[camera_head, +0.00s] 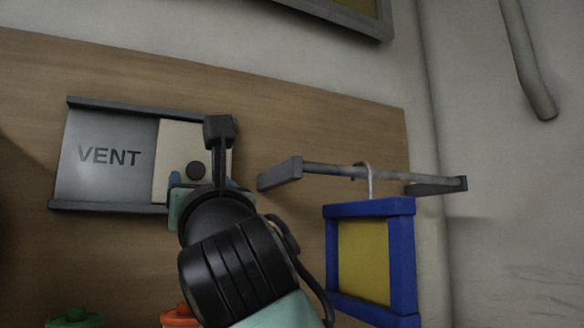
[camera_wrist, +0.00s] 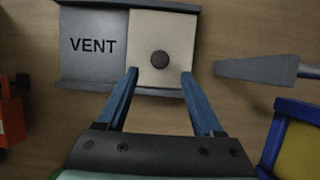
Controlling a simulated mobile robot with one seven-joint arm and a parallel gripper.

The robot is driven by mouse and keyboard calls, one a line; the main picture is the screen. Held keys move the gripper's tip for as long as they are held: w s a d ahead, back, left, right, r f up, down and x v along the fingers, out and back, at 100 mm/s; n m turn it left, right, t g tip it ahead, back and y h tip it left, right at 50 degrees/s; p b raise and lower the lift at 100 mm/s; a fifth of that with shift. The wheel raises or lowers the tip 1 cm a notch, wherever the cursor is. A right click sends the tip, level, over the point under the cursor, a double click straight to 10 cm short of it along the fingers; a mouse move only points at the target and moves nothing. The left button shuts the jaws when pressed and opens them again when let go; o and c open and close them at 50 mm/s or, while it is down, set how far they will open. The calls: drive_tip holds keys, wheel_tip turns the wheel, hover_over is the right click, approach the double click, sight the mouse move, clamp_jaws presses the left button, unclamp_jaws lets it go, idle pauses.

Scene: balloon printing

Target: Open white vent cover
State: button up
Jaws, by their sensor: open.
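The white vent cover (camera_head: 172,150) is a cream panel with a round dark knob (camera_head: 195,170). It sits between dark rails at the right of a grey plate marked VENT (camera_head: 105,157). The cover also shows in the wrist view (camera_wrist: 174,34), with the knob (camera_wrist: 159,59) near its middle. My gripper (camera_wrist: 160,73) is open, with blue fingers apart. The fingertips appear just below and either side of the knob in the wrist view; nothing is between them. Whether they touch the cover cannot be told. In the head view my wrist hides the cover's lower right part.
A rod (camera_head: 335,170) on grey brackets juts right of the vent. A blue frame with a yellow panel (camera_head: 365,262) hangs from it by a hook, close to my wrist. Green (camera_head: 75,318) and orange (camera_head: 178,315) objects sit low at the left.

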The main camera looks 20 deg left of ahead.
sight(196, 170)
drive_tip(key=p+x, duration=0.2)
drive_tip(key=x, duration=0.4)
drive_tip(key=shift+d+r+p, duration=0.1)
drive_tip(key=shift+p, duration=0.3)
drive_tip(key=shift+w+a, duration=0.25)
drive_tip(key=shift+a, duration=0.05)
clamp_jaws()
idle(0.7)
